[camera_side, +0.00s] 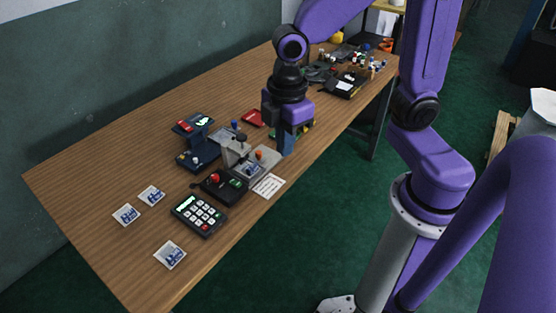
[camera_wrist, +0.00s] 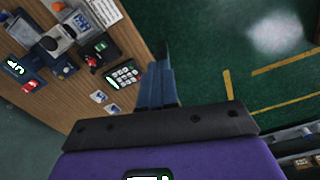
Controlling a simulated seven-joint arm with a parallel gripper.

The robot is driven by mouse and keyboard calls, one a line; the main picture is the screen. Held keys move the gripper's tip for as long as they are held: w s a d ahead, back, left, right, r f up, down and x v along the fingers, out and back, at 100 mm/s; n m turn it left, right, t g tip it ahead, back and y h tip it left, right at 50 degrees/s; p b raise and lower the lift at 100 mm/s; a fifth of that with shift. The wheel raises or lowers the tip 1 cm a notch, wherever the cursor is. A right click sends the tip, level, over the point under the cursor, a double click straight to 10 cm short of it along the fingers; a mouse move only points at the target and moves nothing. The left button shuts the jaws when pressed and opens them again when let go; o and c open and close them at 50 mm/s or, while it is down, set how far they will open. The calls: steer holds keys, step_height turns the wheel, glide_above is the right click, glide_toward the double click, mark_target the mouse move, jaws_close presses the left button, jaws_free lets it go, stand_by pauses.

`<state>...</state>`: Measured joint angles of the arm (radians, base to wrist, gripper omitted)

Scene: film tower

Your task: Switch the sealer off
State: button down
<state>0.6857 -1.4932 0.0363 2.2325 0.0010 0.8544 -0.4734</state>
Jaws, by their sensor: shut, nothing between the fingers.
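A grey press with an upright lever (camera_side: 236,152) stands mid-table in the side view; it looks like the sealer. An orange knob (camera_side: 259,154) is on its right side, and a printed sachet (camera_side: 252,169) lies on its base. In front is a black box (camera_side: 222,187) with a red knob (camera_side: 215,177) and a lit green panel (camera_side: 237,183). The box also shows in the wrist view (camera_wrist: 99,50). My gripper (camera_side: 287,148) is shut and empty, pointing down just right of the press. Its blue fingers also show in the wrist view (camera_wrist: 160,65). I cannot tell whether they touch anything.
A keypad (camera_side: 199,214), a white card (camera_side: 268,187) and loose sachets (camera_side: 169,255) lie towards the near end. A blue device (camera_side: 198,150) and a display unit (camera_side: 193,124) stand behind. Clutter (camera_side: 345,82) fills the far end. The near left tabletop is mostly clear.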

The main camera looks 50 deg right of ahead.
steer(key=c, duration=1.6)
jaws_free()
steer(key=s+d, duration=0.1)
steer(key=s, duration=0.3)
steer(key=s+d+m, duration=0.1)
steer(key=s+d, duration=0.1)
steer(key=s, duration=0.2)
steer(key=s+d+r+m, duration=0.1)
steer(key=s+d, duration=0.1)
steer(key=s, duration=0.2)
steer(key=shift+r, duration=0.1)
steer(key=shift+c, duration=0.2)
steer(key=o, duration=0.5)
steer(key=shift+d, duration=0.1)
steer(key=shift+o, duration=0.7)
steer(key=w+a+f+m, duration=0.1)
steer(key=w+a+m, duration=0.1)
steer(key=w, duration=0.6)
steer(key=w+a+m, duration=0.3)
steer(key=w+m, duration=0.1)
steer(key=w, duration=0.3)
steer(key=shift+w+a+f, duration=0.25)
steer(key=shift+w+f, duration=0.15)
steer(key=m, duration=0.7)
glide_above(234, 182)
step_height(234, 182, down, 6)
step_height(234, 182, down, 17)
steer(key=shift+f, duration=0.1)
